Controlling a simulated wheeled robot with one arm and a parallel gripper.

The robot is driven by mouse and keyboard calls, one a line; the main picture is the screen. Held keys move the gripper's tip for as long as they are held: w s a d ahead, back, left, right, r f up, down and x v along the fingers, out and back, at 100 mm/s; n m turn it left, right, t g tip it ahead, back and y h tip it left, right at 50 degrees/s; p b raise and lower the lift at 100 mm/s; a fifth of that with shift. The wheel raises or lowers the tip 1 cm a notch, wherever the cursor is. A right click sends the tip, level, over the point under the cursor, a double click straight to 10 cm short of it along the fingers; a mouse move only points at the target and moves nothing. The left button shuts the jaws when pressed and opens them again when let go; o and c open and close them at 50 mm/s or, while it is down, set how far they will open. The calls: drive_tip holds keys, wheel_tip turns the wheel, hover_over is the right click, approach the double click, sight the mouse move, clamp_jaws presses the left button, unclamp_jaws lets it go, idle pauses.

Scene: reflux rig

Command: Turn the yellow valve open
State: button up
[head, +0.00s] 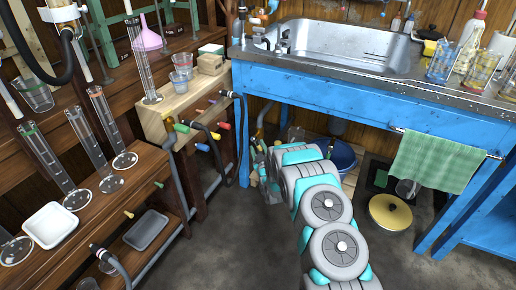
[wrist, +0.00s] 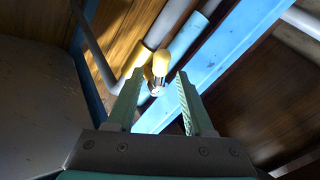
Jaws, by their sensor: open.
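In the wrist view a yellow valve handle (wrist: 160,62) stands out on a short metal stem (wrist: 156,87) in front of pale pipes. My gripper (wrist: 159,76) is open, with one finger to each side of the handle and a gap on both sides. The handle lies near the fingertips; I cannot tell if it is between them in depth. In the head view my arm reaches down under the sink, and my gripper (head: 266,172) is partly hidden near the blue leg. A small yellow part (head: 259,133) shows there; I cannot tell if it is the same valve.
The blue sink table (head: 330,115) stands over my arm. A blue bucket (head: 343,157) and a yellow lid (head: 390,212) sit below it. At left, a wooden bench (head: 180,105) carries coloured taps, including a yellow lever (head: 203,147). The floor (head: 225,240) in front is clear.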

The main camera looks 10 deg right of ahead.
drive_tip(key=shift+c, duration=0.2)
clamp_jaws()
idle(0.4)
